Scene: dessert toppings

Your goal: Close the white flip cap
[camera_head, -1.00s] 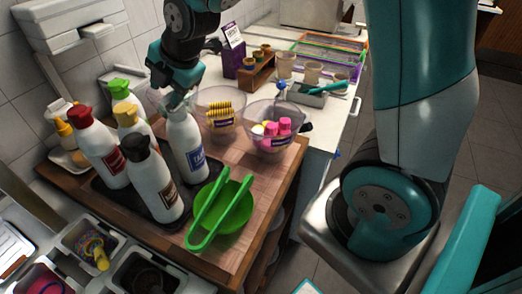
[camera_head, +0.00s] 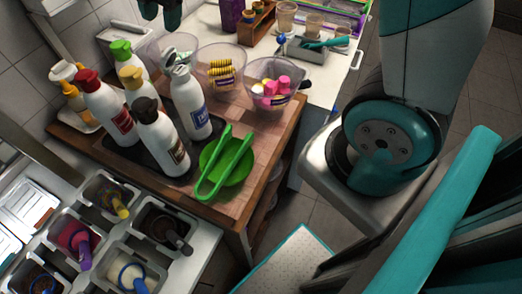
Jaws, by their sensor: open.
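The bottle with the white flip cap (camera_head: 179,64) is a white squeeze bottle (camera_head: 191,106) with a blue label. It stands upright on a dark tray (camera_head: 121,153). Its cap looks uneven at the top, with a pale part sticking up; I cannot tell surely how far it is open. My gripper (camera_head: 160,24) is at the top edge of the view, apart from the bottle, above and slightly left of the cap in the picture. Its two dark fingers are spread with nothing between them. The rest of my gripper is cut off by the frame.
Bottles with red (camera_head: 87,77), green (camera_head: 120,47), yellow (camera_head: 131,74) and black (camera_head: 145,107) caps crowd the left side. Clear bowls (camera_head: 222,55) stand behind. A green bowl (camera_head: 240,172) with green tongs (camera_head: 217,178) sits in front. Topping tubs (camera_head: 130,268) are at lower left.

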